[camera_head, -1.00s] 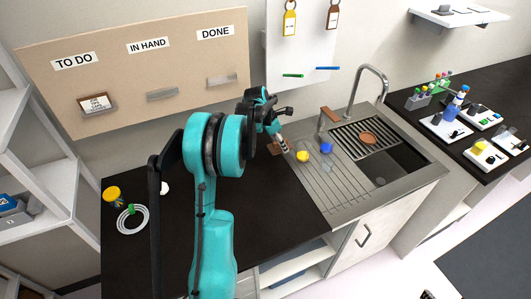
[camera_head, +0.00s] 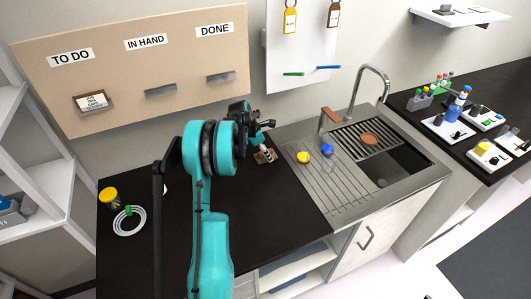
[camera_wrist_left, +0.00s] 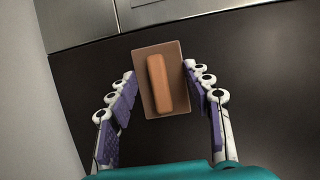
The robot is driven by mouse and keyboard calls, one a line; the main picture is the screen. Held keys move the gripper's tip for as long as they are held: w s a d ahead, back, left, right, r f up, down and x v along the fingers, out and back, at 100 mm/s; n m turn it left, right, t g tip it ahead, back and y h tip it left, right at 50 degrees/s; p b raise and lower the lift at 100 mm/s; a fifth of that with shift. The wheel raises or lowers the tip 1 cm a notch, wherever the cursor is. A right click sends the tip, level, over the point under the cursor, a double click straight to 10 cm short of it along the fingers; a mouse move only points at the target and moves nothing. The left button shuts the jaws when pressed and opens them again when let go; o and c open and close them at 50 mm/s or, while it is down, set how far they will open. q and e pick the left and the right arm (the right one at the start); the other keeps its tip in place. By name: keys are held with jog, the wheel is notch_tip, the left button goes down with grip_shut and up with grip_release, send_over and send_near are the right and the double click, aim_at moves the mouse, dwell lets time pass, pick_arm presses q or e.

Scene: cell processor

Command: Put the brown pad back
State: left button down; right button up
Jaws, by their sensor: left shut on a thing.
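The brown pad (camera_wrist_left: 145,75) is a flat brown rectangle with a lighter orange-brown grip block on top. In the left wrist view it sits between the fingertips of my left gripper (camera_wrist_left: 160,90), which is shut on it. In the head view my left gripper (camera_head: 266,150) is over the dark counter just left of the sink, with the brown pad (camera_head: 261,158) partly hidden at its fingers. I cannot tell whether the pad touches the counter. My right gripper is out of view.
The steel sink (camera_head: 345,200) with its drainboard lies to the right, holding a yellow-capped item (camera_head: 303,157) and a blue-capped item (camera_head: 327,149). A tap (camera_head: 372,75) rises behind. A white coil (camera_head: 130,221) and a yellow-lidded jar (camera_head: 109,196) stand left. The middle counter is clear.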

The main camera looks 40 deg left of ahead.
pick_arm(q)
jog(key=shift+f, duration=0.2)
jog(key=c, duration=0.7)
grip_release()
